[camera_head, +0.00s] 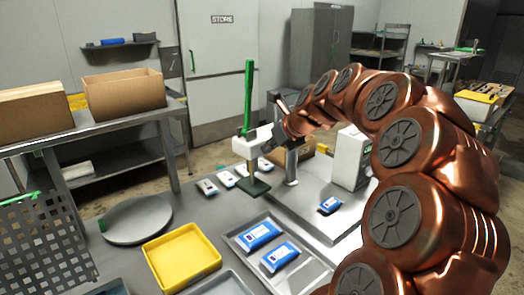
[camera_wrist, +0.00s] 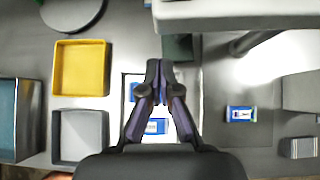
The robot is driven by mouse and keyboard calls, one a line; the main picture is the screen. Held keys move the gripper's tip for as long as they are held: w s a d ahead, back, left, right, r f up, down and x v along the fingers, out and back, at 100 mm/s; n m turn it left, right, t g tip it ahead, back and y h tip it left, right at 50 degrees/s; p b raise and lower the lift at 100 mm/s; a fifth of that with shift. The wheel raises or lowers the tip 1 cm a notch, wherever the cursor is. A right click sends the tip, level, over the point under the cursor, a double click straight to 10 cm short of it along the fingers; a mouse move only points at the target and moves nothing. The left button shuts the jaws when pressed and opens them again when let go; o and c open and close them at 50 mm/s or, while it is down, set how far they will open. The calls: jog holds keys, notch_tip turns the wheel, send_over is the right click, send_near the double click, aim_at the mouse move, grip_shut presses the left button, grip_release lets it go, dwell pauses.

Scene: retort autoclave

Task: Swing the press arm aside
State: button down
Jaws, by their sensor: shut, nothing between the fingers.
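The press arm (camera_head: 252,141) is a white horizontal bar on a post, with a tall upright green handle (camera_head: 249,95) and a dark green pressing plate (camera_head: 254,188) below it. In the wrist view the white press arm (camera_wrist: 235,12) crosses the top edge, and part of the green plate (camera_wrist: 179,46) shows under it. My gripper (camera_wrist: 160,68) is shut and empty, its tips pointing toward the press arm and just short of it in the picture. In the head view my copper arm reaches to the press's right side; whether it touches is unclear there.
A yellow tray (camera_head: 182,258) and a grey tray (camera_head: 240,240) with blue packs (camera_head: 258,235) lie in front of the press. A round grey disc (camera_head: 137,220) is at left. A white box (camera_head: 351,157) stands right of the press. Another blue pack (camera_head: 330,205) lies on the right plate.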

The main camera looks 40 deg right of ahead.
jog(key=b+v, duration=0.1)
jog(key=v, duration=0.7)
jog(key=shift+b, duration=0.3)
jog(key=shift+w, duration=0.1)
jog(key=s+a+f+n+g+y, duration=0.1)
jog(key=a+f+n+g, duration=0.1)
jog(key=a+f+n, duration=0.35)
jog(key=s+a+f+n+g, duration=0.1)
jog(key=s+a+f+n, duration=0.1)
jog(key=a+n, duration=0.6)
jog(key=s+a+f+n+g+y, duration=0.1)
jog(key=a+f+n+g, duration=0.2)
jog(key=a, duration=0.6)
jog(key=s+a+f+n+g+h, duration=0.1)
jog(key=s+a+f+n+g, duration=0.1)
jog(key=s+a+f+n, duration=0.2)
jog(key=s+a+f+n+g+h, duration=0.1)
jog(key=s+a+f+n, duration=0.3)
jog(key=s+f+n, duration=0.6)
jog(key=s+n+g, duration=0.1)
jog(key=s+n, duration=0.4)
jog(key=s, duration=0.1)
jog(key=shift+s+g, duration=0.3)
jog(key=shift+g, duration=0.1)
jog(key=shift+s+n, duration=0.1)
jog(key=shift+n, duration=0.15)
